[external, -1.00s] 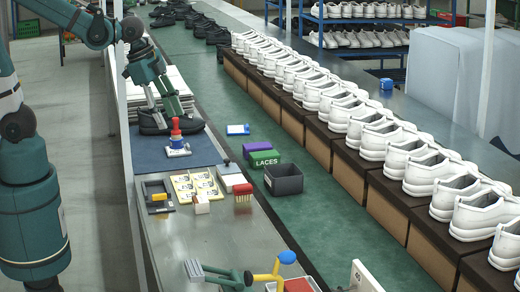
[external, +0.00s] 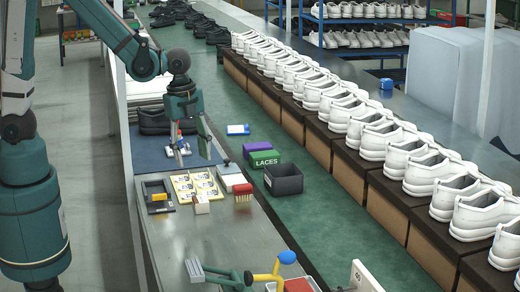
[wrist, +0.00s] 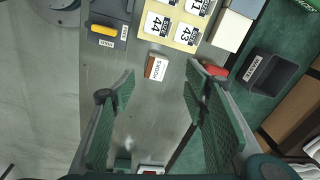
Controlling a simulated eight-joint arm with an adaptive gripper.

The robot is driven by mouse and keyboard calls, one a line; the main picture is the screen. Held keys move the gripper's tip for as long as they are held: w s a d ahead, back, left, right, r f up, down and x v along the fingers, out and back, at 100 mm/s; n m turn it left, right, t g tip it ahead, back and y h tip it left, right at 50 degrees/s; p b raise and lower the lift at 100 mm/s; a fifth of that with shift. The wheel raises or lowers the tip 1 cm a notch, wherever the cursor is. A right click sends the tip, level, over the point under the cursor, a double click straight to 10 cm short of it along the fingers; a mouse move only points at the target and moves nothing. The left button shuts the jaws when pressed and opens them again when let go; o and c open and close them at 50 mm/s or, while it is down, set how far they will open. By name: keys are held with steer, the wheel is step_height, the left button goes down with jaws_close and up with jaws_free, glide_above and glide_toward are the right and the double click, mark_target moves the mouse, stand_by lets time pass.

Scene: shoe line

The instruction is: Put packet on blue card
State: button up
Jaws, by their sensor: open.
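My gripper (external: 194,160) is open and empty, pointing down above the near side of the bench. In the wrist view its fingers (wrist: 161,68) are spread wide. A small white labelled box with a brown side (wrist: 156,67) shows between and beyond the fingertips; it also stands on the bench in the external view (external: 202,208). It may be the packet, but I cannot tell for sure. A flat blue-and-white piece (external: 238,129), possibly the blue card, lies on the green belt beyond the gripper. It is not recognisable in the wrist view.
A dark tray with a yellow piece (wrist: 103,30), number cards (wrist: 188,33), a white pad (wrist: 231,32) and a red-topped item (wrist: 213,68) crowd the bench. A dark bin (external: 284,179) and a green LACES box (external: 264,158) stand on the belt.

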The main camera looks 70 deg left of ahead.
mark_target(200, 199)
steer(key=d+f+m, duration=0.1)
steer(key=f, duration=0.1)
steer(key=w+d+f+m, duration=0.1)
steer(key=f, duration=0.1)
steer(key=d+f+m+g, duration=0.1)
steer(key=f, duration=0.2)
steer(key=shift+w, duration=0.2)
steer(key=shift+f, duration=0.1)
steer(key=shift+f+b, duration=0.4)
steer(key=shift+f, duration=0.75)
steer(key=shift+d+f+b, duration=0.15)
steer(key=shift+f+b, duration=0.6)
steer(key=shift+f, duration=1.85)
steer(key=shift+c, duration=0.2)
steer(key=c, duration=1)
steer(key=shift+c, duration=0.2)
